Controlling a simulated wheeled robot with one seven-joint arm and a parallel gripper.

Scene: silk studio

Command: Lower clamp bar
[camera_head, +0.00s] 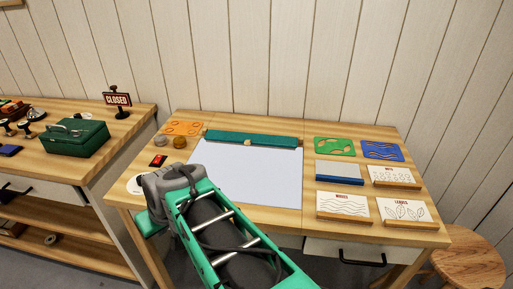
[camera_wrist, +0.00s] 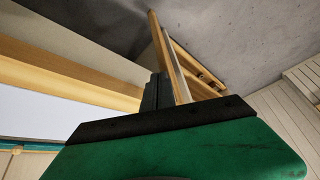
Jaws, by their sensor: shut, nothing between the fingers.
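The clamp bar (camera_head: 252,139) is a long teal-green bar with a small pale knob in its middle. It lies along the back edge of a pale blue-white printing sheet (camera_head: 250,178) on the wooden table. I cannot tell exactly how far it is raised. In the wrist view, part of the sheet (camera_wrist: 35,114) shows at left, with a teal strip (camera_wrist: 22,147) below it. My gripper (camera_wrist: 156,90) shows its dark fingers, shut and empty, near the table's wooden edge and apart from the bar. In the head view my green arm reaches over the table's front left, and the fingers are hidden.
Right of the sheet lie a green stencil (camera_head: 334,147), a blue stencil (camera_head: 383,151), a blue-edged block (camera_head: 345,173) and several labelled cards. An orange stencil (camera_head: 183,128) and small jars (camera_head: 179,142) sit at left. A side table holds a green box (camera_head: 75,137). A stool (camera_head: 470,260) stands right.

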